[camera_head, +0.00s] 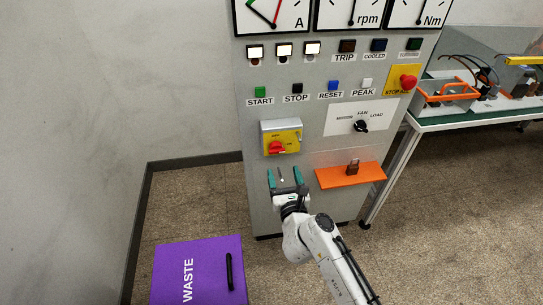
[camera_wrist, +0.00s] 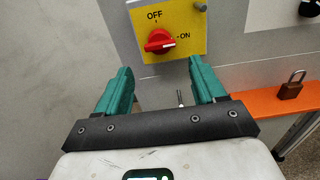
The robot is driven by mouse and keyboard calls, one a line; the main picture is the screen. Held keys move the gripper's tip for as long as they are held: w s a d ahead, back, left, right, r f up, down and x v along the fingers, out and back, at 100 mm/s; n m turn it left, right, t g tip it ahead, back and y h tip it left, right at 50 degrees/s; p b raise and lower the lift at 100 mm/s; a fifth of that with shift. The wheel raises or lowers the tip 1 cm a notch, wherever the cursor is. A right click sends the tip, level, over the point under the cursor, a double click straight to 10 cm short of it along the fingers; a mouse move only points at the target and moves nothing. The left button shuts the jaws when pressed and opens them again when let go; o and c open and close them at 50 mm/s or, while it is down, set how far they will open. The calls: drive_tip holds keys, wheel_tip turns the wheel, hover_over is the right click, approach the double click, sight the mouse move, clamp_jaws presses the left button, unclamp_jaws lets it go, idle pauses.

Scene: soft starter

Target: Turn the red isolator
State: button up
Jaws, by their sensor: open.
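The red isolator (camera_head: 276,148) is a red rotary knob on a yellow plate (camera_head: 291,137) at the left of the grey panel. In the wrist view the red knob (camera_wrist: 159,41) shows its white mark pointing right, towards ON; OFF is printed above it. My gripper (camera_head: 284,174) is open and empty, below the knob and apart from it in the head view. In the wrist view the teal fingers (camera_wrist: 157,75) stand either side, with the knob beyond and between their tips.
An orange shelf (camera_head: 335,178) with a brown padlock (camera_head: 353,167) juts out right of my gripper. A black fan switch (camera_head: 360,126) and red stop button (camera_head: 408,81) are higher right. A purple waste bin (camera_head: 207,272) stands lower left. A table (camera_head: 436,121) stands right.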

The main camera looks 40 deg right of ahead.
sight(277, 152)
drive_tip(key=x, duration=0.9)
drive_tip(key=shift+w+d, duration=0.2)
drive_tip(key=shift+w, duration=0.1)
drive_tip(key=shift+c, duration=0.2)
drive_tip(key=c, duration=0.8)
